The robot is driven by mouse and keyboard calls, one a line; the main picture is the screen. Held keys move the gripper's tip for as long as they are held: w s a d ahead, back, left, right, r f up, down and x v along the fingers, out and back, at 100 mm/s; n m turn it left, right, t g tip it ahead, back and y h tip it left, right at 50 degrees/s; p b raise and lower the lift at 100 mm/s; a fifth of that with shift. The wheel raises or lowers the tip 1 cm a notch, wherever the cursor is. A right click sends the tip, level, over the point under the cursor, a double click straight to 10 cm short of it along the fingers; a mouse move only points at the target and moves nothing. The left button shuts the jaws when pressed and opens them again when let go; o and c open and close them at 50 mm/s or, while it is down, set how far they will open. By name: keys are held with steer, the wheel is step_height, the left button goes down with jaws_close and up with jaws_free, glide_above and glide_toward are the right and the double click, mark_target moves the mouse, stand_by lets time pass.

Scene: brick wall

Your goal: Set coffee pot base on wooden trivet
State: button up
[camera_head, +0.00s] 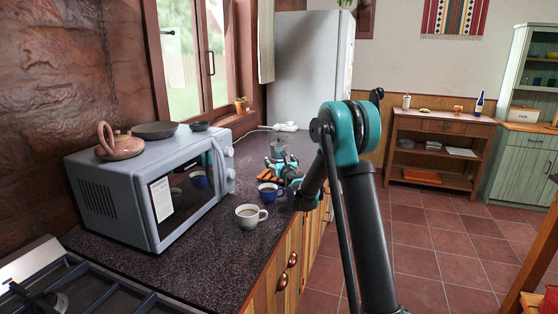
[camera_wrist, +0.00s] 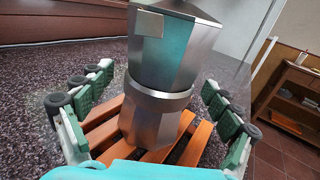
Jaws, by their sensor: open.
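The coffee pot (camera_head: 278,150) is a metal moka pot on the dark counter, at the far end of my arm. In the wrist view the pot (camera_wrist: 158,108) stands upright between my fingers, its base over the slats of the orange-brown wooden trivet (camera_wrist: 190,147). The trivet (camera_head: 264,175) also shows in the head view. My gripper (camera_wrist: 150,105) is open, with a finger on each side of the pot and visible gaps to it.
A microwave (camera_head: 120,185) with a teapot (camera_head: 119,143) on top stands at the left. A stove (camera_head: 50,290) is at the near left.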

steer(key=v, duration=1.1)
steer(key=shift+d, duration=0.15)
steer(key=s+d+r+m+g+h, duration=0.1)
steer(key=s+d+m+h, duration=0.25)
steer(key=d+m, duration=0.35)
steer(key=s+d+r+m+h, duration=0.1)
steer(key=s+d+m+h, duration=0.25)
steer(key=d+m, duration=0.3)
steer(key=s+d+f+m+g+h, duration=0.2)
steer(key=s+d+f+m+g, duration=0.2)
steer(key=s+d+m, duration=0.45)
steer(key=s+a+f+m+g+y, duration=0.1)
steer(key=s+f+m, duration=0.4)
steer(key=s, duration=0.5)
steer(key=s+a+f+m+g+y, duration=0.2)
steer(key=s+f+m+g, duration=0.2)
steer(key=s, duration=0.6)
steer(key=s+a+f+m+g+y, duration=0.1)
steer(key=s+f+m, duration=0.4)
steer(key=s, duration=0.5)
steer(key=a+m+g, duration=0.1)
steer(key=m+g, duration=0.1)
steer(key=shift+f+m+y, duration=0.3)
steer(key=shift+m, duration=0.1)
steer(key=shift+a, duration=0.1)
